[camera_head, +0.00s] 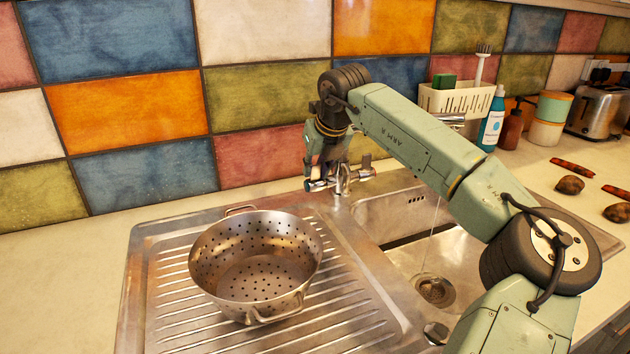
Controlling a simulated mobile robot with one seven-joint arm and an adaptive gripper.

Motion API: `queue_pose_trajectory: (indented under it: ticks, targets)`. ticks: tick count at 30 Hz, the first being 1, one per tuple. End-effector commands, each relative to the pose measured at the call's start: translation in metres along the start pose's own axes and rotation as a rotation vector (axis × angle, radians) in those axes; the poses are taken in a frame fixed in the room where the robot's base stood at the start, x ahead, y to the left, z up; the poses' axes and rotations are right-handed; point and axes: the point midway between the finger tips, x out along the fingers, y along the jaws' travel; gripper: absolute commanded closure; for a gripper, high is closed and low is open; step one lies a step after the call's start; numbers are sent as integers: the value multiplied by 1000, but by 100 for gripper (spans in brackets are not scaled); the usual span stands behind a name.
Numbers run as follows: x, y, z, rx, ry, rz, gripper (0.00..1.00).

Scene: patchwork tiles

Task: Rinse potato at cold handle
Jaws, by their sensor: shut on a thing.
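My gripper (319,178) is at the left side of the tap (345,180), its fingers pointing down and shut on the left tap handle (316,186). The fingers partly hide this handle. A second handle (365,162) stands free to the right. A thin stream of water (431,235) falls into the sink basin (462,262) near the drain (435,291). My arm hides part of the spout and basin. Two brown potatoes, one farther back (570,184) and one nearer (617,212), lie on the right counter, away from my gripper.
A metal colander (256,265) stands on the ribbed drainboard (170,300).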

Motion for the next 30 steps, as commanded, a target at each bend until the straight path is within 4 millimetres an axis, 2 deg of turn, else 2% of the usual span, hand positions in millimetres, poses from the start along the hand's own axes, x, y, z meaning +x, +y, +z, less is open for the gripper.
queue_pose_trajectory:
  ticks: [1,9,21,22,30]
  targets:
    - [7,-1,-6,1,-24,-3,100]
    - [1,-1,-9,1,-120,-1,100]
    - [-3,0,-7,0,-134,-1,100]
    - [-3,0,-7,0,-134,-1,78]
    - [-3,0,-7,0,-134,0,60]
